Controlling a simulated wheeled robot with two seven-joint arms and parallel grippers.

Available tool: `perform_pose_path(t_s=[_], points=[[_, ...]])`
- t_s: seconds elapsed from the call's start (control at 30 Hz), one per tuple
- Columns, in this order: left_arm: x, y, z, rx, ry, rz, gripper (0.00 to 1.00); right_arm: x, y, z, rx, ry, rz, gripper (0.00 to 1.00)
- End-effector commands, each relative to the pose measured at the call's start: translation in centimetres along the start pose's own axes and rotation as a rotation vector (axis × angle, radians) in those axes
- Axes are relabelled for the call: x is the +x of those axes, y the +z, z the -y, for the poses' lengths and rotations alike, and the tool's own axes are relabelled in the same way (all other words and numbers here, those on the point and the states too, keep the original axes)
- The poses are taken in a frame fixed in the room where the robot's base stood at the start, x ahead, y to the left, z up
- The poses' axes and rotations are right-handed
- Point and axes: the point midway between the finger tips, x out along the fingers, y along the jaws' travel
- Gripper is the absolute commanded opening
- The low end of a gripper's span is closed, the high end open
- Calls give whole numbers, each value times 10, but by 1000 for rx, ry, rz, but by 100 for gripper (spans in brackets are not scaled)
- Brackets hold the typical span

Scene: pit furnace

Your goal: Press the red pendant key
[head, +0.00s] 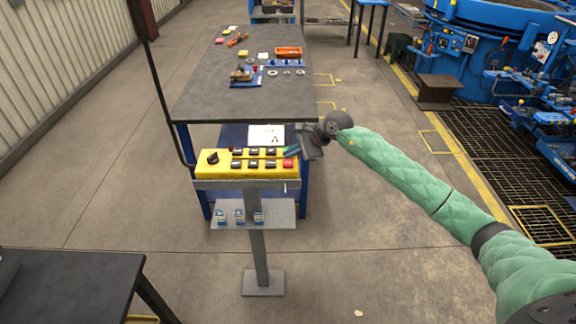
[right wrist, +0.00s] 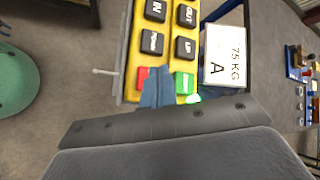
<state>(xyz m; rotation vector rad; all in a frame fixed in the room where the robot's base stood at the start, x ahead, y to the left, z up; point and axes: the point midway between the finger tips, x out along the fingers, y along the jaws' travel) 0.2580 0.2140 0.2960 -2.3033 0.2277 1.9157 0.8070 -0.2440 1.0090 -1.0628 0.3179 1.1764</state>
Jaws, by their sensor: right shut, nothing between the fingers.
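The yellow pendant box (head: 225,170) lies on a grey stand, with rows of black keys and a black knob. Its red key (head: 288,163) is at the right end of the near row. In the right wrist view the red key (right wrist: 143,76) shows beside the green key (right wrist: 184,82). My right gripper (head: 293,151) is shut and empty at the pendant's right end. Its blue fingers (right wrist: 158,84) lie across the gap between the two keys and hide part of the red one. I cannot tell whether they touch it. My left gripper is not in view.
A white card marked 75 KG (right wrist: 223,56) lies just beyond the pendant. A small shelf (head: 280,214) with padlocks is below the pendant. A dark table (head: 75,280) stands at lower left.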

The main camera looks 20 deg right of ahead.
Motion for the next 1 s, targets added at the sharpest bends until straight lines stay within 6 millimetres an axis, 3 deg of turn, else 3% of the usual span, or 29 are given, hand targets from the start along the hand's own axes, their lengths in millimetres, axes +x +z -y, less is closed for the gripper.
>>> perform_pose_path(t_s=[1.0], points=[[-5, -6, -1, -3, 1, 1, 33, 3, -2, -2, 0, 0, 0, 0]])
